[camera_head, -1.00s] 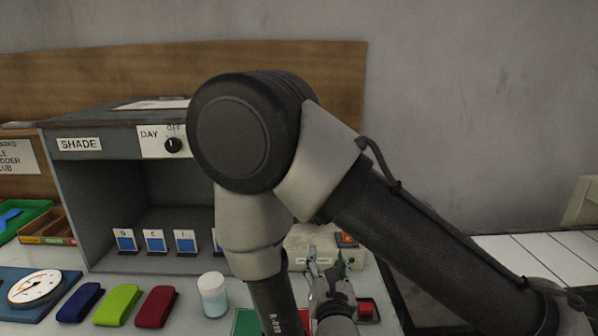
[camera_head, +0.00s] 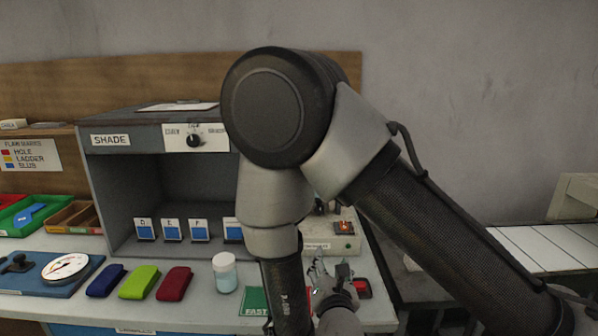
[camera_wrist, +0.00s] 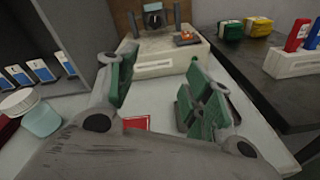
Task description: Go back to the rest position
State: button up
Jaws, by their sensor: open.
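My gripper (camera_wrist: 158,95) is open in the wrist view, with its two green-padded fingers apart and nothing between them. In the head view my gripper (camera_head: 332,277) is low over the right part of the bench, partly behind my forearm. A cream box (camera_wrist: 158,62) with an orange-lit spot on top stands beyond the fingers. It also shows in the head view (camera_head: 345,243). A red patch (camera_wrist: 137,123) on the bench shows between the fingers.
A grey booth (camera_head: 120,190) labelled SHADE holds several blue-and-white cards. A lidded jar (camera_head: 224,275) and blue, green and red blocks (camera_head: 139,283) lie in front. A dark table (camera_wrist: 262,75) with a marker holder (camera_wrist: 285,62) stands to the right.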

jog(key=w+d+r+m+g+y, duration=0.25)
jog(key=w+m+g, duration=0.3)
jog(key=m, duration=0.55)
jog(key=d+r+m+g+y, duration=0.2)
jog(key=d+r+m+g, duration=0.1)
jog(key=d+r+m, duration=0.4)
jog(key=s+d+r+m+g+h, duration=0.2)
jog(key=s+d+r+m, duration=0.3)
jog(key=s+d, duration=0.5)
jog(key=s+d+r+m+g+h, duration=0.2)
jog(key=s+d+r+m, duration=0.3)
jog(key=s+d, duration=0.5)
jog(key=s+m, duration=0.2)
jog(key=shift+r+m, duration=0.25)
jog(key=shift+m, duration=0.05)
jog(key=shift+a, duration=0.1)
